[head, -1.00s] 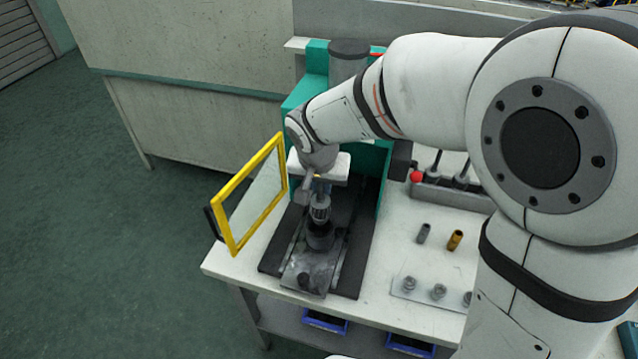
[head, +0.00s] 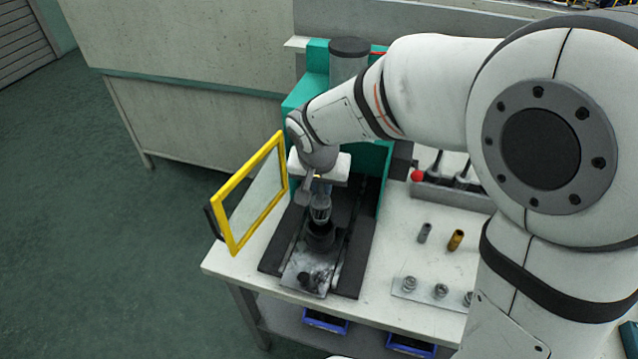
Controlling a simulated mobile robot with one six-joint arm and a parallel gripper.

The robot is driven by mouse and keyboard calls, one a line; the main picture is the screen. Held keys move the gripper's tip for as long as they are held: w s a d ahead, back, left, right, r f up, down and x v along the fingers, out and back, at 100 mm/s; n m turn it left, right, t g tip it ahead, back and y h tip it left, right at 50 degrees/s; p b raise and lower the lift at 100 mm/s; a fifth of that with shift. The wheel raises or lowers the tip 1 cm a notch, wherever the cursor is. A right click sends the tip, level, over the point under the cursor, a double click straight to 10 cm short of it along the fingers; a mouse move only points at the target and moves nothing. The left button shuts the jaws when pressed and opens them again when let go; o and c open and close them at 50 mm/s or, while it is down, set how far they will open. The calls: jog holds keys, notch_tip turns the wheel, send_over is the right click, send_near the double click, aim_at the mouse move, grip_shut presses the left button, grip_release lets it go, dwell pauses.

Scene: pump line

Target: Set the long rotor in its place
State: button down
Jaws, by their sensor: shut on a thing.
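In the head view my gripper (head: 320,183) points down over the teal press-like machine's bed. It is shut on a grey, ridged rotor (head: 321,208), held upright. The rotor's lower end is at or just above a dark round holder (head: 320,235) on a metal plate (head: 306,270). I cannot tell how far the rotor is inside the holder. My wrist hides the rotor's top.
A yellow-framed clear guard (head: 234,235) stands open at the left. A grey and a brass cylinder (head: 455,240) stand on the bench at right, with several small metal parts on a plate (head: 427,300) in front. A dark rack (head: 452,195) with a red knob is behind.

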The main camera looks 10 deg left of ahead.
jog(key=shift+f+b, duration=1.5)
jog(key=shift+b, duration=0.3)
dwell(2.0)
jog(key=shift+f+b, duration=1)
jog(key=shift+f, duration=0.05)
jog(key=c, duration=1.1)
grip_release()
jog(key=shift+r+p, duration=1.65)
jog(key=shift+r, duration=0.9)
